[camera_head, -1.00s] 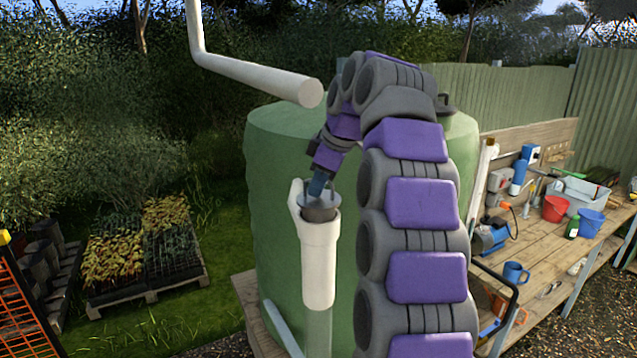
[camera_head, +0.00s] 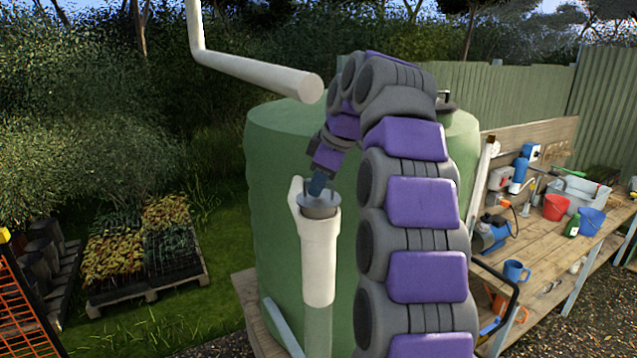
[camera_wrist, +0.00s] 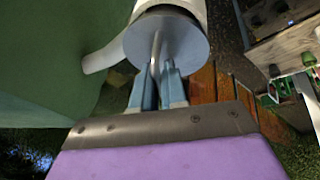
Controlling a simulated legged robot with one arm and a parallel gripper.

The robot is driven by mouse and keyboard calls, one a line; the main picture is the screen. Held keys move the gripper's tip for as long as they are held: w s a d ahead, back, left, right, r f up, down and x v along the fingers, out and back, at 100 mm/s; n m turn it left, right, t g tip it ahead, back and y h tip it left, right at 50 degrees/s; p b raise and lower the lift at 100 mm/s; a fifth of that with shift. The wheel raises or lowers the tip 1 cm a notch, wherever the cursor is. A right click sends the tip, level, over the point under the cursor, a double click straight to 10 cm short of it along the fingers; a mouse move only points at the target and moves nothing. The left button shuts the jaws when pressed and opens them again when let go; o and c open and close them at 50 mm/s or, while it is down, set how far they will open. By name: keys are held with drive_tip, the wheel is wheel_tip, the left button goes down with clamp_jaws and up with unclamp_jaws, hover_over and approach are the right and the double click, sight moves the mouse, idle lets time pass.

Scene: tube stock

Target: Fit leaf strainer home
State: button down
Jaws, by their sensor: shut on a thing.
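The leaf strainer (camera_head: 318,211) is a grey round piece with a flat disc top. It sits at the open mouth of the white pipe fitting (camera_head: 319,262), in front of the green tank. My gripper (camera_head: 317,187) reaches down to it from above. The disc covers most of the white pipe mouth (camera_wrist: 180,8) there. How deep the strainer sits in the pipe is hidden.
A white downpipe (camera_head: 265,80) ends in the air above the fitting. The large green tank (camera_head: 285,165) stands close behind. A wooden workbench (camera_head: 555,255) with tools, buckets and a blue mug (camera_head: 515,272) is at the right.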

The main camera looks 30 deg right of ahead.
drive_tip(key=shift+f+b, duration=0.95)
drive_tip(key=shift+f, duration=0.2)
idle(0.6)
drive_tip(key=c, duration=1.1)
unclamp_jaws()
drive_tip(key=shift+r, duration=0.1)
drive_tip(key=p+v, duration=1.2)
drive_tip(key=v, duration=0.5)
drive_tip(key=shift+d, duration=0.1)
